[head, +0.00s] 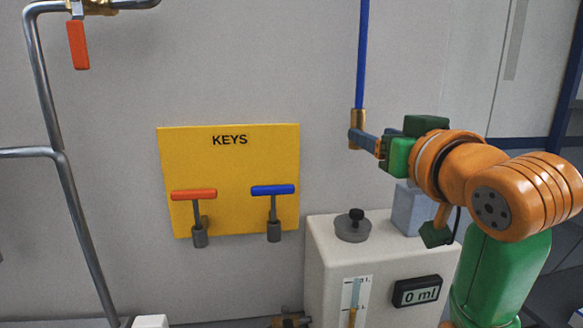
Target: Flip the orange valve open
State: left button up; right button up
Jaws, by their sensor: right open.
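The orange valve handle (78,45) hangs straight down from a brass valve body (95,5) on a grey metal pipe at the top left. No gripper is near it. My right gripper (383,148) is at the right, far from the orange handle. It is open, with its fingers around or beside the end of a blue lever (366,138) on a brass fitting (357,122) below a blue pipe; I cannot tell if they touch. My left gripper is not in view.
A yellow KEYS board (175,155) on the wall holds an orange T-key (194,195) and a blue T-key (273,190). A white box (320,250) with a grey knobbed cap (353,226) and a "0 ml" display (417,292) stands below my right gripper. Grey pipes (80,225) run down the left.

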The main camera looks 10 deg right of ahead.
aim_at(75, 27)
jog(key=k, duration=1.45)
jog(key=l, duration=0.1)
